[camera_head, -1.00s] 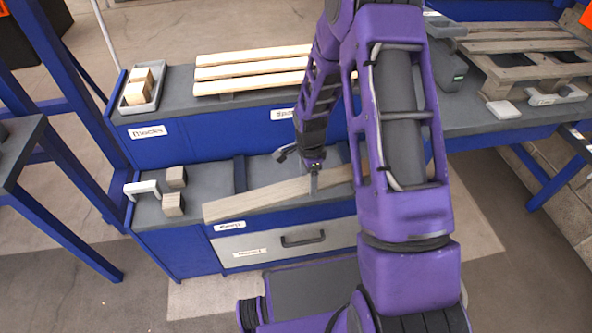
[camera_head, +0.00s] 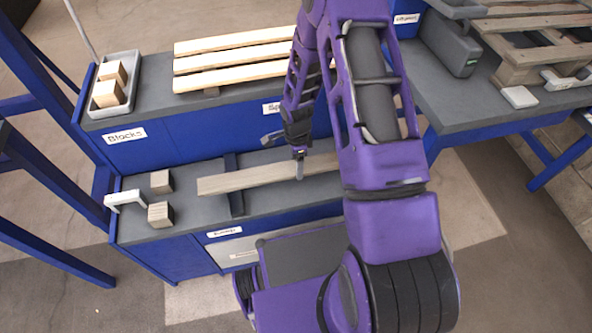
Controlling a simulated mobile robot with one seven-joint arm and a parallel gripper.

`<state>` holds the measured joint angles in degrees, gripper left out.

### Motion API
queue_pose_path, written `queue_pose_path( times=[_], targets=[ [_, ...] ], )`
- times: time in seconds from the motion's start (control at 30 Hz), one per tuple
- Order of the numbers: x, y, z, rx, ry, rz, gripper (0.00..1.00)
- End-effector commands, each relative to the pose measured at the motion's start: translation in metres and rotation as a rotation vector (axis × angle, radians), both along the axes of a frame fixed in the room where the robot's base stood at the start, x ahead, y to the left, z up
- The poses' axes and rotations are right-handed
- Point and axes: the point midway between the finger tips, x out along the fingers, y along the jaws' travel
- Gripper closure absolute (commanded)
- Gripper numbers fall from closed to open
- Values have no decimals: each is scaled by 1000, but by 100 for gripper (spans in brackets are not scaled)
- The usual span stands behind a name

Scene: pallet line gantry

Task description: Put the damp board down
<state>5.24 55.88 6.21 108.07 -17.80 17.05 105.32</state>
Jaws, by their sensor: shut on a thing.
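The board (camera_head: 245,179) is a long greyish wooden plank on the lower shelf of the blue bench, at the section whose front label (camera_head: 224,232) seems to read "Damp". My gripper (camera_head: 299,172) is shut on the board near its middle, pointing down from above. The board lies across a dark crosswise strip (camera_head: 234,185) on the shelf. I cannot tell whether it touches the strip or hangs just above it. Its right end is hidden behind my purple arm.
Two small wood blocks (camera_head: 160,213) and a white handle-like bracket (camera_head: 125,197) sit on the shelf's left. Above are three pale boards (camera_head: 235,58) and a grey tray (camera_head: 112,84) of blocks labelled "Blocks". A pallet (camera_head: 540,40) lies on the right-hand bench.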

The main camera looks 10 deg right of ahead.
Motion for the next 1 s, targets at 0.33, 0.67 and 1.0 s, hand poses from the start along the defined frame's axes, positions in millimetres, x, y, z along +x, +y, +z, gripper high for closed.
queue_pose_path(
  times=[0.33,0.67,1.0],
  targets=[
    [0,0,-39,0,1,0,100],
    [0,0,-43,0,-1,0,100],
    [0,0,-43,0,0,0,0]
  ],
)
